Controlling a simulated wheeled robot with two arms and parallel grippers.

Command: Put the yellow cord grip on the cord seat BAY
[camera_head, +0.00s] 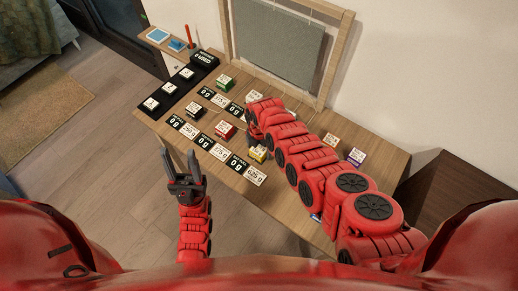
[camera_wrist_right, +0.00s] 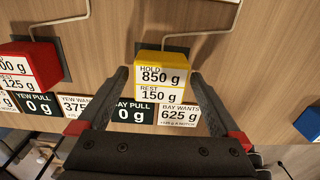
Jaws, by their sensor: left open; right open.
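The yellow cord grip (camera_wrist_right: 160,60), a block with cards reading HOLD 850 g and REST 150 g, sits on the table. It also shows in the head view (camera_head: 258,154), partly beside my right arm. My right gripper (camera_wrist_right: 159,76) is open above it, with a finger to each side of the block in the picture; contact cannot be told. The BAY PULL 0 g card (camera_wrist_right: 134,115) and BAY WANTS 625 g card (camera_wrist_right: 180,116) lie in front of it. A dark pad and grey cord show behind the block. My left gripper (camera_head: 183,160) is open and empty off the table's front edge.
A red block (camera_wrist_right: 38,62) stands left of the yellow one, and a blue block (camera_wrist_right: 308,122) lies right. A green block (camera_head: 224,82) and a black tray (camera_head: 178,84) are further left. A grey framed panel (camera_head: 280,42) stands at the back.

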